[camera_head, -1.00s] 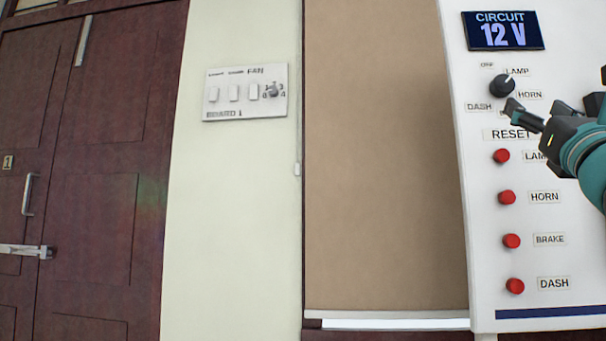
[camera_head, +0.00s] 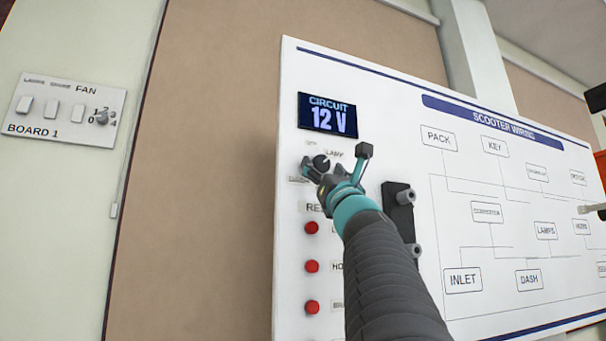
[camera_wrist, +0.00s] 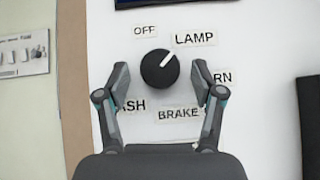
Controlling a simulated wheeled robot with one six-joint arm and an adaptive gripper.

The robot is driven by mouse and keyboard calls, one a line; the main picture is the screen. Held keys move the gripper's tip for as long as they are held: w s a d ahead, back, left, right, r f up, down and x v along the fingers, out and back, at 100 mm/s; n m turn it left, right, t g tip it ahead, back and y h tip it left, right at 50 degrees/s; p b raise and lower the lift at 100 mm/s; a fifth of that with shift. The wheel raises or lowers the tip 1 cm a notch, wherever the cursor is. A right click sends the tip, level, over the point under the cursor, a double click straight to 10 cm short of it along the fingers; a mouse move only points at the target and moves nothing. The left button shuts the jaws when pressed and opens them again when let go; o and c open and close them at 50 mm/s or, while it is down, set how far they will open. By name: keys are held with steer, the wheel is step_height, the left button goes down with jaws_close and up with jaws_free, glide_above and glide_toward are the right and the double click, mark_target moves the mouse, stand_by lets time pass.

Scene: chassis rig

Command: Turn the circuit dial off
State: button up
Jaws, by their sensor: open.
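The circuit dial (camera_wrist: 159,69) is a round black knob with a white pointer line on the white panel. In the wrist view its pointer aims up and right, toward the LAMP label (camera_wrist: 194,38). The OFF label (camera_wrist: 145,31) is above it, slightly left. In the head view the dial (camera_head: 321,162) shows just above my gripper (camera_head: 314,172). In the wrist view my gripper (camera_wrist: 161,85) is open, one finger to each side of the dial, with visible gaps. The display (camera_head: 328,115) reads CIRCUIT 12 V.
Red reset buttons (camera_head: 312,267) run down the panel (camera_head: 400,90) below the dial. A black block with pegs (camera_head: 400,215) sticks out right of my gripper. BOARD 1 (camera_head: 65,110) with switches and a fan knob is on the left wall. The brown board (camera_head: 215,130) between is bare.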

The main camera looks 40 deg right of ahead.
steer(key=c, duration=1.1)
steer(key=shift+d+n+y, duration=0.1)
steer(key=shift+n+y, duration=0.3)
steer(key=shift+n, duration=0.1)
steer(key=shift+d+n+t+y, duration=0.15)
steer(key=shift+n+t+y, duration=0.25)
steer(key=shift+n+y, duration=0.8)
steer(key=n+y, duration=0.2)
steer(key=n, duration=0.1)
steer(key=n+y+p, duration=0.1)
steer(key=n+y, duration=0.2)
steer(key=n+y+p, duration=0.1)
steer(key=n+y, duration=0.2)
steer(key=shift+d+r+g, duration=0.2)
steer(key=shift+d+g, duration=0.05)
steer(key=shift+g, duration=0.15)
steer(key=n+g+y+p, duration=0.1)
steer(key=n+y, duration=0.1)
steer(key=n, duration=0.1)
steer(key=n+g+y+p, duration=0.1)
steer(key=n+y+p, duration=0.1)
steer(key=n, duration=0.1)
steer(key=shift+s+d+r+g+y, duration=0.1)
steer(key=shift+s+r+g+y, duration=0.05)
steer(key=shift+g+y, duration=0.15)
steer(key=shift+n+g+y+p, duration=0.3)
steer(key=shift+n+p, duration=0.1)
steer(key=shift+n, duration=0.4)
steer(key=shift+c, duration=0.2)
